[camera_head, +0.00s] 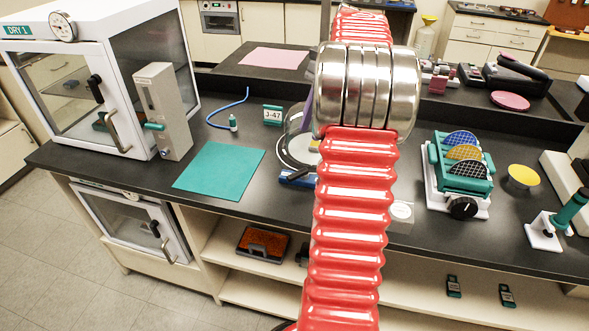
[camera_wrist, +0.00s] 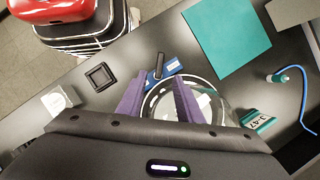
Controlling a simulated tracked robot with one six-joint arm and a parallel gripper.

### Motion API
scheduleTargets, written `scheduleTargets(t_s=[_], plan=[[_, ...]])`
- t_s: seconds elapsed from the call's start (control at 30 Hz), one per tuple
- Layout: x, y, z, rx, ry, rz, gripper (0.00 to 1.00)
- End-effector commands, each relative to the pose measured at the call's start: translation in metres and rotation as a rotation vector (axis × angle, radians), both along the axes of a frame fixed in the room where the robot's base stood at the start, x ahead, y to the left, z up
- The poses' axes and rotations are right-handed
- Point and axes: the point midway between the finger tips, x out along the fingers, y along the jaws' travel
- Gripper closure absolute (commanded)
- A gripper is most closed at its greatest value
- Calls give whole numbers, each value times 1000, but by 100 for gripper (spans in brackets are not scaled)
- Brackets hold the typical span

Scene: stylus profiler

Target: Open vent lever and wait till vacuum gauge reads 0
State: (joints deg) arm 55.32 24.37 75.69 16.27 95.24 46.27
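A white dry cabinet (camera_head: 105,50) labelled DRY 1 stands at the left of the bench in the head view. A round dial gauge (camera_head: 62,26) sits on its top front edge; its reading is too small to tell. A grey upright box (camera_head: 168,105) stands at the cabinet's front right corner, with a short teal lever (camera_head: 153,127) sticking out sideways low down. I cannot tell for sure that this is the vent lever. My gripper (camera_wrist: 158,92) is open, its purple fingers apart over a glass-domed round dish (camera_wrist: 185,100), far right of the lever. My red arm mostly hides it in the head view.
A teal mat (camera_head: 220,171) lies between the grey box and the dish. A wafer rack (camera_head: 460,172) stands at the right. The cabinet door has a grey handle (camera_head: 116,133).

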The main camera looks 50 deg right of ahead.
Motion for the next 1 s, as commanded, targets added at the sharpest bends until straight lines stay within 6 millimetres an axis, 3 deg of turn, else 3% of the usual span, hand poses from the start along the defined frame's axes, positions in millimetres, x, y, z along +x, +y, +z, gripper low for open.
scheduleTargets(t_s=[0.57,1.0], plan=[[0,2,-9,6,3,-6,67],[5,25,-66,7,3,-6,67]])
